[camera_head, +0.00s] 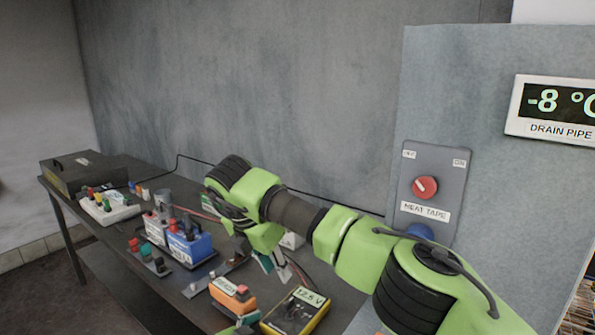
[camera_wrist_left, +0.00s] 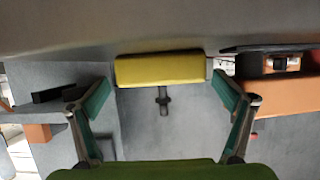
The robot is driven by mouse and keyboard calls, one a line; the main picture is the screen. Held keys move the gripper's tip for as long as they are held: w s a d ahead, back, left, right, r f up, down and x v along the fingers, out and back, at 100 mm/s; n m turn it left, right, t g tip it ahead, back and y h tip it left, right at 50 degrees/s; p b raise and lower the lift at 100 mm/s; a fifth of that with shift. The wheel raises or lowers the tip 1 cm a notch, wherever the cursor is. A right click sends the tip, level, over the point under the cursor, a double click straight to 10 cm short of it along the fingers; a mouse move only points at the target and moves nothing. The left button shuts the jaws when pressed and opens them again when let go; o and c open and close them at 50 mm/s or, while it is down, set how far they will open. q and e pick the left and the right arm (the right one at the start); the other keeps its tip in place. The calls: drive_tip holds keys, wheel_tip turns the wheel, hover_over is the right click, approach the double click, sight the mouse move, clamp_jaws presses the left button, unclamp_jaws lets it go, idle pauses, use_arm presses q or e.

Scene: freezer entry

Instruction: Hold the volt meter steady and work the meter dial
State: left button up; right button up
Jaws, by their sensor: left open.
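The volt meter (camera_head: 297,312) is a yellow-edged box with a dark face and a "12.5 V" display. It lies at the table's near edge in the head view. Its dial is too small and dark to make out. In the left wrist view, a yellow block (camera_wrist_left: 160,70), apparently the meter's end, shows between my open left fingers (camera_wrist_left: 161,95); I cannot tell whether they touch it. A teal fingertip shows at the bottom of the head view. My right gripper (camera_head: 276,265) points down just behind the meter; its jaw opening is unclear.
An orange "READY" device (camera_head: 233,294) sits left of the meter. A blue battery (camera_head: 190,246), terminal blocks (camera_head: 146,254) and a white connector strip (camera_head: 108,208) crowd the table. A red-knob panel (camera_head: 433,190) is on the wall behind my right arm.

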use_arm(q)
drive_tip(key=shift+a+p+v, duration=0.2)
drive_tip(key=shift+p+v, duration=0.8)
drive_tip(key=shift+v, duration=0.35)
drive_tip(key=shift+p+v, duration=1.1)
drive_tip(key=shift+v, duration=0.15)
drive_tip(key=shift+s, duration=0.1)
drive_tip(key=v, duration=1.2)
